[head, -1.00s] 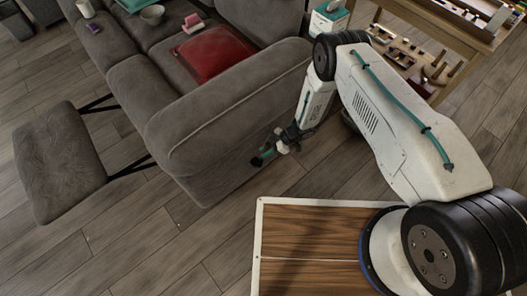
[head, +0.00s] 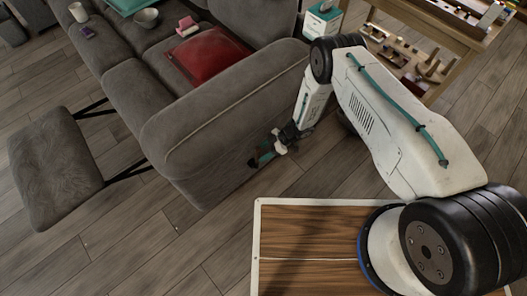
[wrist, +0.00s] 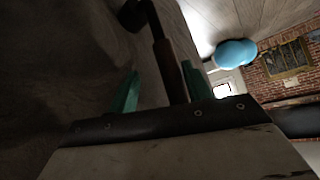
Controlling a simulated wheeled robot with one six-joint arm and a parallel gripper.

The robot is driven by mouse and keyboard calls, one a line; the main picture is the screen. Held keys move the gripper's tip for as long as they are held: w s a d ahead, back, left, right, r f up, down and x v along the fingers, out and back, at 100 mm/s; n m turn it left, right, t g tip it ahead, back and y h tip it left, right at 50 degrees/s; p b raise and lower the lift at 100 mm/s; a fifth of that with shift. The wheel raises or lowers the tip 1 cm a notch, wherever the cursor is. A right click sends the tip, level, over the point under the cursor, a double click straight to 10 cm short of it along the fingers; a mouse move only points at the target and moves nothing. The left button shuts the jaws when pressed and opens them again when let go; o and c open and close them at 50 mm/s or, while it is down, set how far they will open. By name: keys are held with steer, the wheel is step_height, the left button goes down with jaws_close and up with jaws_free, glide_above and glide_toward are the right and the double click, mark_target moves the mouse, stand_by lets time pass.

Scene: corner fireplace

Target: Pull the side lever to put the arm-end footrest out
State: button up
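The grey sofa's near arm end (head: 225,125) faces me in the head view. Its footrest (head: 55,165) stands out from the seat at the left on black struts. My gripper (head: 263,158) is low against the outer side of this arm. In the wrist view a dark brown lever (wrist: 170,62) runs from a dark pivot down between the two teal fingers of my gripper (wrist: 162,78). The fingers are apart, one on each side of the lever. A gap shows on the left; the right finger is close to it. In the head view the lever is mostly hidden.
A red cushion (head: 210,56), a bowl (head: 146,18) and a cup (head: 78,12) are on the sofa. A wooden table (head: 440,20) with small items and a teal-white tissue box (head: 322,20) stand behind my arm. Bare plank floor (head: 130,240) lies in front.

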steer(key=v, duration=0.7)
steer(key=shift+d+r, duration=0.2)
steer(key=shift+r, duration=0.05)
steer(key=shift+f, duration=0.1)
